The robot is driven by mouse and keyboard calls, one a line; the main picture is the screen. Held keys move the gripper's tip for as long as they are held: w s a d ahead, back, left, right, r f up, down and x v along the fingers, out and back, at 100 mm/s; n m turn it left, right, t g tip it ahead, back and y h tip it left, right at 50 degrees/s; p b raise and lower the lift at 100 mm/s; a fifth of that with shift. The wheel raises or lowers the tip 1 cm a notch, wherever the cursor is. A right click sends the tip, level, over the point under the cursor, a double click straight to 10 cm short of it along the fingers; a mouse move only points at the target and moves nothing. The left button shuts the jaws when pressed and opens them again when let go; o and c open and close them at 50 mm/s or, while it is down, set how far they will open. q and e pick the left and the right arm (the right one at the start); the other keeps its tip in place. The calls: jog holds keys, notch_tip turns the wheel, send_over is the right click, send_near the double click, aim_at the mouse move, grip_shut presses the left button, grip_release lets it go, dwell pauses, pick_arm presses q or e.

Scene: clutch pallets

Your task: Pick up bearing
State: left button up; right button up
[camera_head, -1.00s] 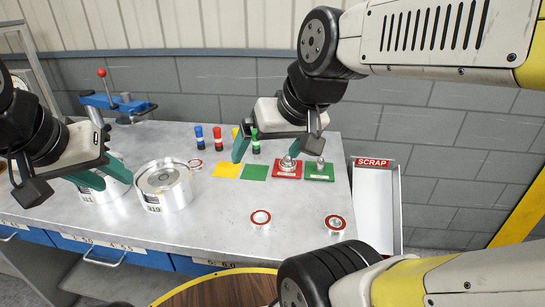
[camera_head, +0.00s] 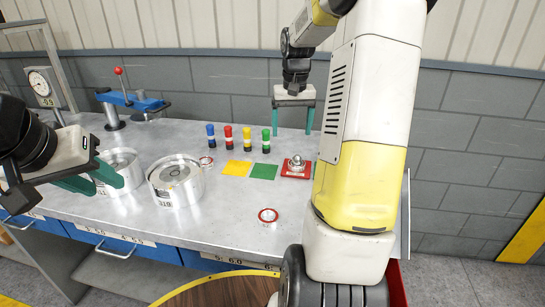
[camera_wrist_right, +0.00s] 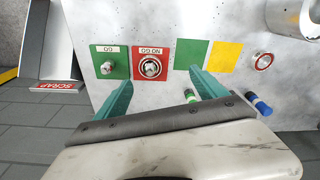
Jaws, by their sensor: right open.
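A ring-shaped bearing with a red face (camera_head: 268,215) lies flat on the grey table, right of the metal cylinders. A similar red-and-white ring (camera_head: 206,161) lies farther back and also shows in the right wrist view (camera_wrist_right: 263,61). On the red NO GO pad (camera_wrist_right: 121,74), a metal gauge has a red-and-white ring around it (camera_wrist_right: 149,67). My right gripper (camera_head: 292,131) is open and empty above the table's back edge; its fingers also show in the wrist view (camera_wrist_right: 160,79). My left gripper (camera_head: 108,188) is open in front of the left cylinder, apparently empty.
Two metal cylinders (camera_head: 175,198) stand at left. Several coloured posts (camera_head: 247,140) stand near yellow (camera_head: 237,169) and green pads. In the wrist view, a green GO pad (camera_wrist_right: 103,50) holds a gauge. A SCRAP chute (camera_wrist_right: 57,86) adjoins the table. My right arm hides the table's right part.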

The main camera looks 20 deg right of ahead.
jog(key=g, duration=0.1)
send_over(297, 155)
jog(key=shift+m, duration=0.4)
jog(key=f, duration=0.6)
jog(key=shift+w+d+f, duration=0.25)
jog(key=shift+w+f, duration=0.05)
jog(key=shift+f, duration=0.05)
jog(key=f, duration=0.7)
jog(key=shift+s+a+f, duration=0.15)
jog(key=shift+s+f, duration=0.1)
jog(key=shift+f, duration=0.05)
jog(key=shift+r, duration=0.1)
grip_shut()
